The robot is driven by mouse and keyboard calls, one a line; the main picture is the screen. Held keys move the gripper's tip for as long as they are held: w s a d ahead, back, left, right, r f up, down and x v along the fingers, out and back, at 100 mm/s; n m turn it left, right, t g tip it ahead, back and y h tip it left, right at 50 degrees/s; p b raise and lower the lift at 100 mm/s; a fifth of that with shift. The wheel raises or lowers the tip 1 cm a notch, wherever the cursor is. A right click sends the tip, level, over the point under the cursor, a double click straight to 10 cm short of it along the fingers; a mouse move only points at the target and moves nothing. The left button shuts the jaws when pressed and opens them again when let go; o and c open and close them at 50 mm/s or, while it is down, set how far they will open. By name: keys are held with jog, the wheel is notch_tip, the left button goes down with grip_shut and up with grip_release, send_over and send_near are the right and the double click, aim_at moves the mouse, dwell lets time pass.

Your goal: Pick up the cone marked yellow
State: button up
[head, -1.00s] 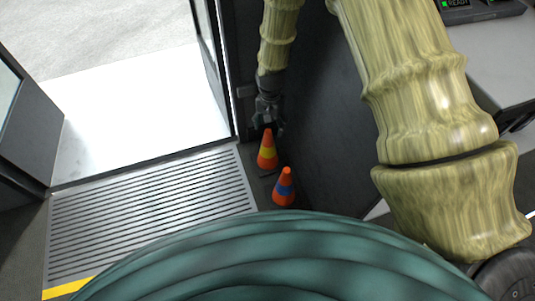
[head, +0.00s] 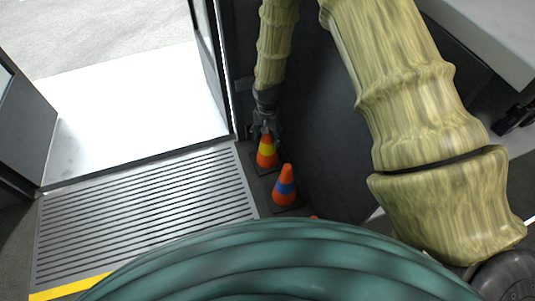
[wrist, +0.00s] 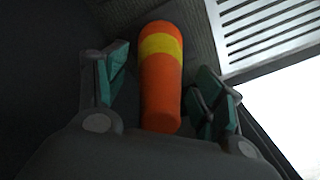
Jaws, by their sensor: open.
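The cone marked yellow (head: 266,152) is orange with a yellow band and stands on the dark floor beside the grooved step plate. My gripper (head: 265,128) is just above its tip in the head view. In the wrist view the same cone (wrist: 160,85) lies between the open fingers of my gripper (wrist: 160,95), with a gap on the left and less room on the right. The fingers do not clearly touch it. A second orange cone with a blue band (head: 285,185) stands close by, nearer to my body.
A dark wall panel (head: 320,130) rises right of the cones. The grooved plate (head: 150,205) and bright doorway (head: 135,110) lie to the left. A bit of another orange thing (head: 314,217) shows at my body's edge. A pale desk (head: 490,35) is at upper right.

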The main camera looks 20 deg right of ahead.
grip_shut()
dwell(0.3)
jog(key=shift+r, duration=0.1)
